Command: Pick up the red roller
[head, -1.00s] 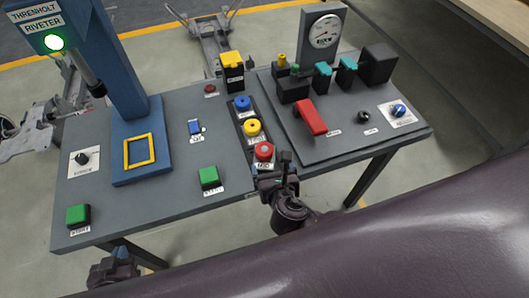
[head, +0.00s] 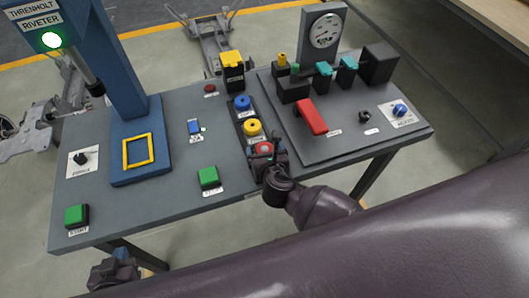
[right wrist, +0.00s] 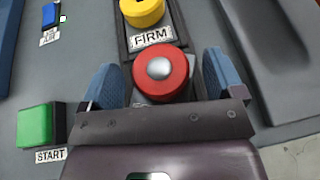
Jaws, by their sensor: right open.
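The red roller (head: 264,148) is a round red piece with a pale grey centre. It sits at the near end of a dark strip, in line with a yellow roller (head: 252,128) and a blue roller (head: 242,103). My right gripper (head: 268,158) is at the red roller and partly covers it in the head view. In the right wrist view the red roller (right wrist: 160,72) shows between the two blue fingers of my open right gripper (right wrist: 162,80), with a gap on each side. My left gripper (head: 116,271) is low at the left, off the table's front edge; its jaws are unclear.
A green start button (head: 209,177) lies left of the strip, also in the right wrist view (right wrist: 36,126). A raised panel with a red lever (head: 311,117) and a gauge (head: 325,31) stands to the right. A blue riveter column (head: 118,70) rises at the left.

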